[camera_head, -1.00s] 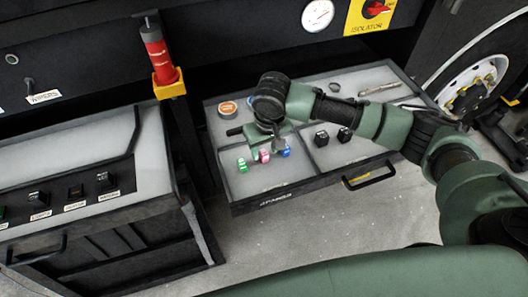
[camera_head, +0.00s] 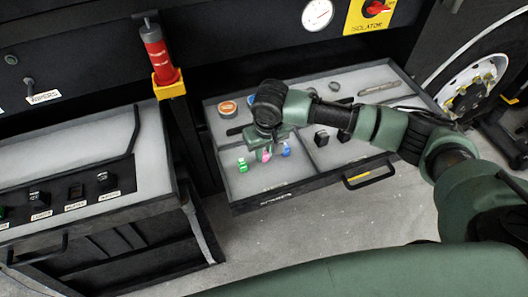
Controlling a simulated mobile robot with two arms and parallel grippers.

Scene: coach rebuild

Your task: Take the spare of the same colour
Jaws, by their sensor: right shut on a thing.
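Three small coloured spares stand in the front left compartment of the open drawer (camera_head: 300,178): a green one (camera_head: 242,165), a pink one (camera_head: 265,156) and a blue one (camera_head: 286,150). My right gripper (camera_head: 264,151) points down from above and is shut on the pink spare, whose upper part it hides. The pink spare is at about the same height in the picture as its neighbours; I cannot tell whether it is clear of the drawer floor. My left gripper is not in view.
Black switches (camera_head: 320,137) sit in the compartment to the right. A tape roll (camera_head: 228,108) and a metal tool (camera_head: 380,88) lie farther back. A switch panel (camera_head: 75,160) stands left, with a red cylinder (camera_head: 158,52) behind. A wheel (camera_head: 475,85) is at the right.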

